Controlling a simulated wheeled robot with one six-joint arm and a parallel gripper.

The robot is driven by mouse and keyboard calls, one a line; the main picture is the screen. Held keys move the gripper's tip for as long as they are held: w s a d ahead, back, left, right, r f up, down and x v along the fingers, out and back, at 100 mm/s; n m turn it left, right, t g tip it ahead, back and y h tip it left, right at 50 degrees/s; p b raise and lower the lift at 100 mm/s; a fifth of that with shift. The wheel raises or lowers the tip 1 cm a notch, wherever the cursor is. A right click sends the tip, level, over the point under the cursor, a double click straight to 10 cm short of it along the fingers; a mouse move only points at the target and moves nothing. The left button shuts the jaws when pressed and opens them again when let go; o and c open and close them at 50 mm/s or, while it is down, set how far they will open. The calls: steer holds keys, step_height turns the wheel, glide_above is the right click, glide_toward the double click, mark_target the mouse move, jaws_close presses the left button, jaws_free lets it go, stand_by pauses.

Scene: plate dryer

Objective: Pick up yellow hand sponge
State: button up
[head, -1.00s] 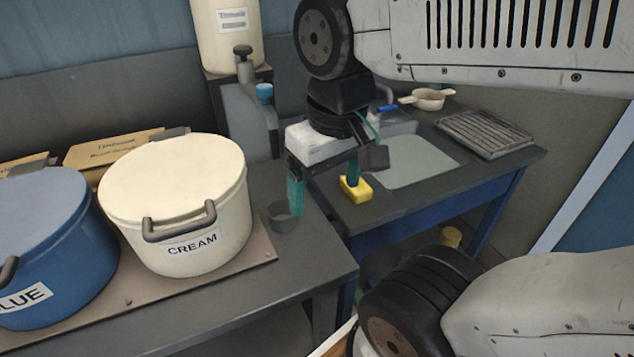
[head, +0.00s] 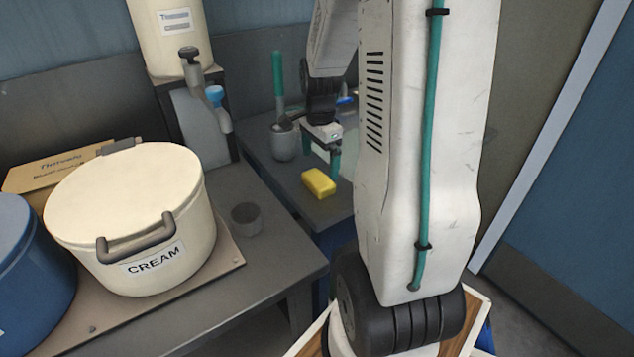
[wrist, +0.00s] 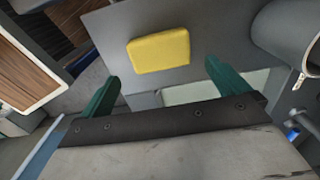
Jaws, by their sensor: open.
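The yellow hand sponge (head: 318,183) lies on the grey counter near its front left corner. In the wrist view the sponge (wrist: 159,50) lies beyond the fingertips, in line with the gap between them. My gripper (wrist: 163,72) is open and empty, its two green fingers spread wider than the sponge.
A grey pot with a green-handled brush (head: 284,140) stands behind the sponge. A small grey cup (head: 246,218), the cream pot (head: 135,215) and a blue pot (head: 35,260) stand on the nearer table. A basin (wrist: 215,88) is beside the sponge.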

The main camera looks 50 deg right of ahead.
mark_target(320, 177)
step_height(320, 177, down, 7)
steer(key=shift+r, duration=0.1)
steer(key=c, duration=0.8)
